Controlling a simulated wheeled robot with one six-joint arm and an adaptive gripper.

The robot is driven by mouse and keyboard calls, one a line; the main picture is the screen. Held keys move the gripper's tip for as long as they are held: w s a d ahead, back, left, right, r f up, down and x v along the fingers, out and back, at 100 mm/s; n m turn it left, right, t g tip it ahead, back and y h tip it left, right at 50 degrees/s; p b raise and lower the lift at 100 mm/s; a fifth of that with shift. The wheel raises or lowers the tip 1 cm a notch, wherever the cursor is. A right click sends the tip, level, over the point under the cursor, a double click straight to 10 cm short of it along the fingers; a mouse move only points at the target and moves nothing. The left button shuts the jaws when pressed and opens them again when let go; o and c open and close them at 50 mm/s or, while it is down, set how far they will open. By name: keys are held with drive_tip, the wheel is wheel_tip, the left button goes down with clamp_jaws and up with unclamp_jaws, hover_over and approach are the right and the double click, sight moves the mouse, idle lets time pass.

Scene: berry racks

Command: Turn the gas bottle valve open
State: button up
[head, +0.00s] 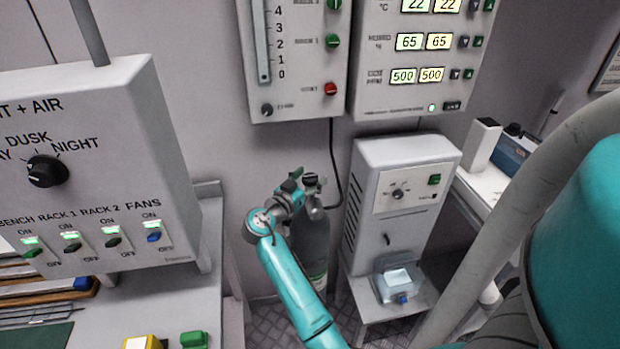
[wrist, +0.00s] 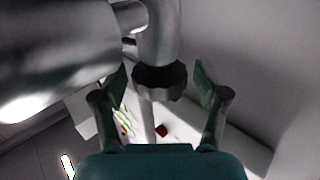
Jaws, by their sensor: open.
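The grey gas bottle (head: 316,240) stands upright against the back wall, partly hidden behind my arm. Its dark valve knob (head: 310,179) is at the top. My gripper (head: 298,182) is at the bottle's top, close to the knob. In the wrist view the round, ridged black knob (wrist: 160,82) sits on a grey metal stem, between the two green fingertips of my gripper (wrist: 161,84). The fingers are open, with a visible gap on each side of the knob. Large shiny grey metal (wrist: 50,50) fills the upper left there.
A white cabinet unit (head: 405,200) stands right of the bottle, with a clear container (head: 398,284) on a shelf before it. A bench (head: 200,305) and the light and air control box (head: 90,150) are at left. Wall panels (head: 295,70) hang above.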

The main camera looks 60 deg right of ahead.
drive_tip(key=w+a, duration=0.1)
drive_tip(key=a, duration=1.1)
drive_tip(key=shift+w, duration=0.1)
